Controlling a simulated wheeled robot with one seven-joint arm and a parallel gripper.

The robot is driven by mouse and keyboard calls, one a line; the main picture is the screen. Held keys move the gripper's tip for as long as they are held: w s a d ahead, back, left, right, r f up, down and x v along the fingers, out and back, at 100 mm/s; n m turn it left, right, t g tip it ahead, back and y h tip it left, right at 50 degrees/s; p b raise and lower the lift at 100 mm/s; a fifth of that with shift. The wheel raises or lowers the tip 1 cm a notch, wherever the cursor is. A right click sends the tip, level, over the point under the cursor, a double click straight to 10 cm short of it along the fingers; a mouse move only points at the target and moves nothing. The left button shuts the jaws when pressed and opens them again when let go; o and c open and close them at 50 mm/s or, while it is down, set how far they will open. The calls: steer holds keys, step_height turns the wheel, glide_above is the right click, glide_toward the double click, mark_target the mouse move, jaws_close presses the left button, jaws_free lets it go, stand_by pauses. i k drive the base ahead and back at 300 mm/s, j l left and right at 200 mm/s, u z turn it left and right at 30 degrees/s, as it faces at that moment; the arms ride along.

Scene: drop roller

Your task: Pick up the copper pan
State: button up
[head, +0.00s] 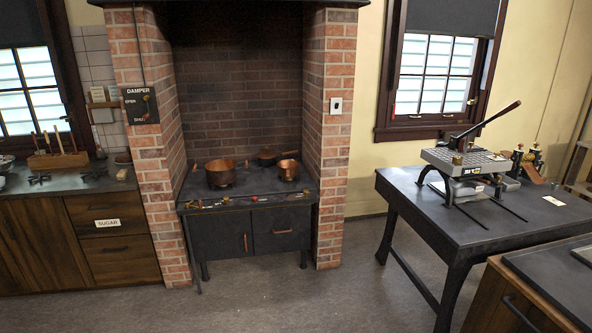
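Copper cookware stands on the black stove (253,197) inside the brick alcove. A wide copper pan (220,174) is at the left of the stove top, with a handle that seems to point right. A smaller copper pot (288,170) stands at the right. A darker, shallow pan (267,158) sits behind, between them, its handle partly hidden. I cannot tell which one the task means. All stand upright and apart from me. My gripper is not in view.
Brick pillars (140,170) flank the stove on both sides. A dark table (470,215) with a lever press (468,160) stands at the right. A wooden counter (110,240) is at the left. The floor (300,305) before the stove is clear.

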mark_target(288, 172)
steer(key=i+z, duration=0.1)
steer(key=i, duration=1.75)
steer(key=i+u, duration=0.3)
steer(key=i, duration=0.2)
steer(key=i+l+u, duration=0.25)
steer(key=i, duration=0.2)
steer(key=i+l+u, duration=0.3)
steer(key=i, duration=0.2)
steer(key=i+u, duration=0.35)
steer(key=i, duration=0.15)
steer(key=i+l+u, duration=0.35)
steer(key=i, duration=0.15)
